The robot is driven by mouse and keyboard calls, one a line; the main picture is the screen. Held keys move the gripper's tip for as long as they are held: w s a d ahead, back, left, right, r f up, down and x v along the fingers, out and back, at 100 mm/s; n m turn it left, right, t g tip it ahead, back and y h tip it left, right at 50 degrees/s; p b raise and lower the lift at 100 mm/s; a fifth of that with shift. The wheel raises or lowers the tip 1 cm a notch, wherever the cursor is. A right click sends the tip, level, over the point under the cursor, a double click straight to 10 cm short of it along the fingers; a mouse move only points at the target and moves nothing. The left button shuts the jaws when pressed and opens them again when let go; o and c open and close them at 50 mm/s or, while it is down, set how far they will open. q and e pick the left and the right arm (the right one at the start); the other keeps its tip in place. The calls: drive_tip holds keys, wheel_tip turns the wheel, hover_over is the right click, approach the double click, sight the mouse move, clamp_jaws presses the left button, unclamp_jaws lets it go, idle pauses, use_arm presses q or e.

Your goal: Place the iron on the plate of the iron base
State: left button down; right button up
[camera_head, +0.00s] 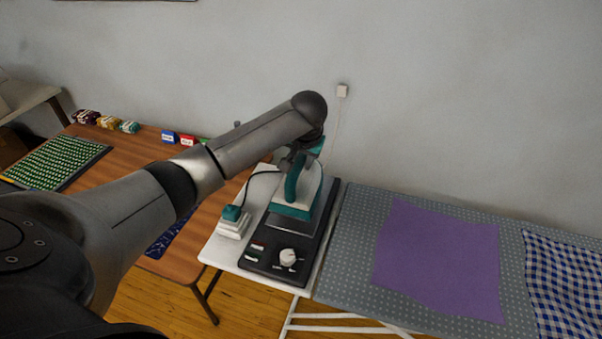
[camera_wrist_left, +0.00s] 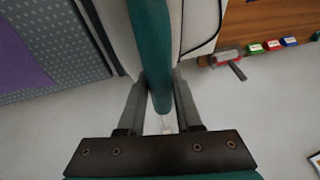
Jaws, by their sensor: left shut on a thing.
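A grey metal plate (camera_head: 287,232) shows just in front of the iron's near end. I cannot tell whether the iron's sole touches the plate. My left gripper (camera_head: 303,158) comes in from above at the iron's far end. In the left wrist view, the fingers of my left gripper (camera_wrist_left: 160,105) are shut on the iron's teal handle (camera_wrist_left: 152,45). My right gripper is out of view.
A white and teal block (camera_head: 233,222) with a black cord stands left of the base. The base has a white dial (camera_head: 288,257) at its near end. An ironing board (camera_head: 352,255) with purple cloth (camera_head: 440,258) and checked cloth (camera_head: 565,280) extends right. A wooden table (camera_head: 130,150) is left.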

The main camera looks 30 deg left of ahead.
use_arm(q)
drive_tip(key=shift+w+f, duration=0.1)
drive_tip(key=shift+f, duration=1.8)
drive_tip(key=shift+f, duration=0.1)
drive_tip(key=c, duration=0.6)
unclamp_jaws()
drive_tip(key=shift+f, duration=0.1)
drive_tip(key=p+v, duration=0.1)
drive_tip(key=v, duration=1.1)
